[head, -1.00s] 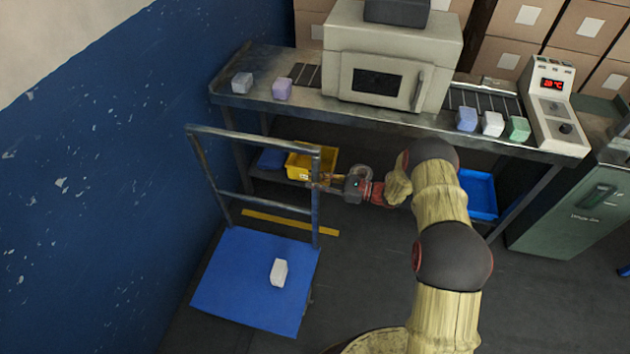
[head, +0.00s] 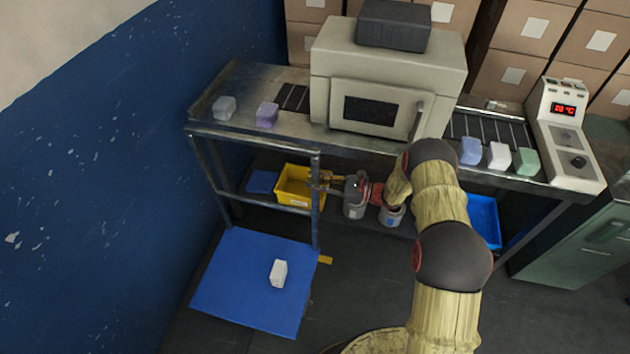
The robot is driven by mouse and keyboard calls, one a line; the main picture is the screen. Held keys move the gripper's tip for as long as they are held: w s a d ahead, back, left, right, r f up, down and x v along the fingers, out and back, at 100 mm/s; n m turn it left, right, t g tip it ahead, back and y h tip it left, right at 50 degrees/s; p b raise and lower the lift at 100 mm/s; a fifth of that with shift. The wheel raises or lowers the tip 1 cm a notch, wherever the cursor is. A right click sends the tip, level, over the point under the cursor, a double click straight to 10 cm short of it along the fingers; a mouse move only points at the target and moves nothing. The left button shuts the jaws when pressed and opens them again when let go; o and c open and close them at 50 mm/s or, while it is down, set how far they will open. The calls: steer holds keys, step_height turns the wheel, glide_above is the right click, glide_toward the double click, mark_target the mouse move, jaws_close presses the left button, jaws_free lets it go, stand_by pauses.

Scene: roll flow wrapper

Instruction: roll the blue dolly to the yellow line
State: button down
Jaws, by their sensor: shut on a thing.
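The blue dolly (head: 240,285) stands on the floor at the lower left in the head view, with a white block (head: 279,273) lying on its deck. Its grey metal handle frame (head: 317,222) rises at the far side, in front of the wrapper bench. My gripper (head: 322,182) is shut on the right upright of this handle. The yellow line (head: 325,260) shows only as a short piece at the dolly's far right corner. The rest of the line is hidden behind the dolly.
The metal bench (head: 270,135) carries a wrapper machine (head: 385,85) and several small blocks. A yellow bin (head: 290,183) and a blue bin (head: 483,220) sit beneath it. A blue wall (head: 90,190) borders the left. Floor (head: 365,290) is clear right of the dolly.

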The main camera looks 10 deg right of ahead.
steer(key=shift+w+d+r, duration=0.15)
steer(key=shift+w, duration=0.15)
steer(key=c, duration=1.6)
jaws_free()
steer(key=shift+s, duration=0.1)
steer(key=v, duration=1.2)
